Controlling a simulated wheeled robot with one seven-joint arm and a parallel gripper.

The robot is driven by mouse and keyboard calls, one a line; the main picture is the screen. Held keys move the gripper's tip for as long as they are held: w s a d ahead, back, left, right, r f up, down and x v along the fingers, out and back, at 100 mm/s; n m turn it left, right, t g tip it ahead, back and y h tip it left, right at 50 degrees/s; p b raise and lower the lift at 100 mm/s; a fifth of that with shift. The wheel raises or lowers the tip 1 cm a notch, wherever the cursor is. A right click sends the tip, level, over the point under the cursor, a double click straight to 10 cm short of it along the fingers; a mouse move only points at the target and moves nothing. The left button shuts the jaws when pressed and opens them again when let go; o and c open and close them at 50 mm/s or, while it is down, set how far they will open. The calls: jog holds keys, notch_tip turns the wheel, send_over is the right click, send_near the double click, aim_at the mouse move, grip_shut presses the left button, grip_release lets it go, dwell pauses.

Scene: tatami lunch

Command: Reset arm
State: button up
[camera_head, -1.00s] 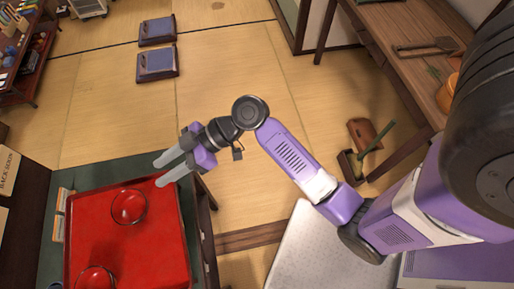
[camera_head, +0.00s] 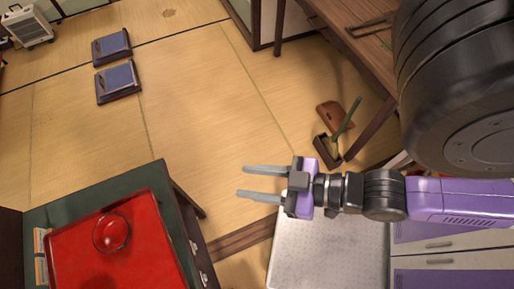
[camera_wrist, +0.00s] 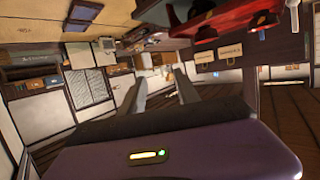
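My gripper (camera_head: 262,183) is at the centre right of the head view, its two grey fingers pointing left and spread apart with nothing between them. It is above the floor and the speckled pale surface, clear of the red tray. In the wrist view my gripper's fingers (camera_wrist: 160,88) are also apart and empty, with the room tilted behind them. My arm reaches in from the right of the head view, partly hidden behind a large dark arm joint.
A red tray (camera_head: 72,250) with a red bowl (camera_head: 111,234) sits on a dark green-topped table (camera_head: 150,176) at lower left. A wooden table (camera_head: 345,50) is at upper right. A dustpan set (camera_head: 328,150) and blue cushions (camera_head: 117,82) lie on the tatami. The middle floor is open.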

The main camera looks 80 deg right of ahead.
jog(key=shift+s+a+r+t, duration=0.15)
jog(key=shift+s+r, duration=0.1)
jog(key=shift+r, duration=0.3)
jog(key=shift+s+a+r+t, duration=0.15)
jog(key=shift+s+r, duration=0.1)
jog(key=shift+r, duration=0.25)
